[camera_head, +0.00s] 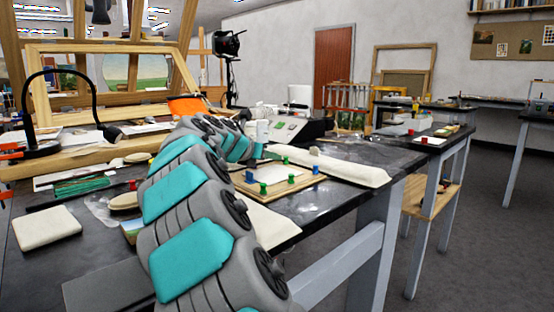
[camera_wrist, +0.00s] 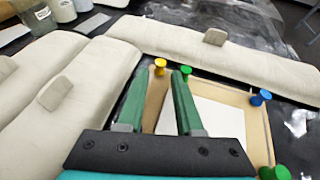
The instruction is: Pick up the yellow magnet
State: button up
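The yellow magnet (camera_wrist: 160,65) stands at the far left corner of a wooden-framed board (camera_wrist: 238,98) in the wrist view. My gripper (camera_wrist: 161,76) is open, with its two green fingers apart and pointing toward the magnet. The magnet shows in the gap just beyond the fingertips, and I see no contact. A green magnet (camera_wrist: 187,70) is close beside the right fingertip. In the head view the board (camera_head: 245,186) is partly behind my arm. I cannot make out the yellow magnet or my gripper there.
A blue magnet (camera_wrist: 261,97) and another green magnet (camera_wrist: 275,172) sit on the board's right side. Long cream cushions (camera_wrist: 78,85) lie left of and behind the board, with small beige blocks on them. The dark table's edge (camera_head: 340,207) is near the board.

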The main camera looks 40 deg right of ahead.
jog(key=shift+x, duration=1.15)
grip_shut()
